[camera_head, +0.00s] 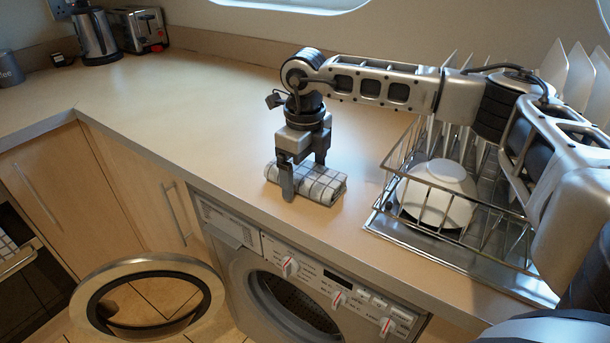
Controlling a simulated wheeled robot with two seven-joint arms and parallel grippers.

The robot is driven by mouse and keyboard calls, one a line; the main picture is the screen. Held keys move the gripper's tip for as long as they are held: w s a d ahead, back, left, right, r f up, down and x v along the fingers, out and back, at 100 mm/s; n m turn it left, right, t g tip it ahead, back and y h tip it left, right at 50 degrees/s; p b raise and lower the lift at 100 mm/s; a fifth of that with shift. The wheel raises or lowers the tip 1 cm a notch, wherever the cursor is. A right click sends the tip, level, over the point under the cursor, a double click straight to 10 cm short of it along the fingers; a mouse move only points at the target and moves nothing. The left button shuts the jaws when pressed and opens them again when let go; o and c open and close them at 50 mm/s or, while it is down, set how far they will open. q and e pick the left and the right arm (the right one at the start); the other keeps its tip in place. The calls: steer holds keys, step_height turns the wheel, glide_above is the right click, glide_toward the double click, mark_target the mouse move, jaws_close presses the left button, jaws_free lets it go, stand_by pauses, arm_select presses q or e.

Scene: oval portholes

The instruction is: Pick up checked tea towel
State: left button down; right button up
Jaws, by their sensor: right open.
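The checked tea towel (325,186) lies folded on the wooden worktop, white with dark grid lines. It is near the worktop's front edge, above the washing machine. My right gripper (303,180) points down at the towel from above. Its fingers are apart, one in front of the towel at its near side and one beyond it, so the towel lies partly between them. The near finger hides part of the towel. I cannot tell whether the fingers touch it. My left gripper is not in view.
A metal dish rack (395,212) with a white bowl (437,190) and plates stands right of the towel, under my right arm. The washing machine (240,262) below has its round door (205,290) open. A kettle (95,35) and toaster (140,28) stand far left. The worktop left of the towel is clear.

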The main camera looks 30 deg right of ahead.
steer(key=c, duration=1.2)
steer(key=shift+o, duration=0.2)
steer(key=shift+r, duration=0.1)
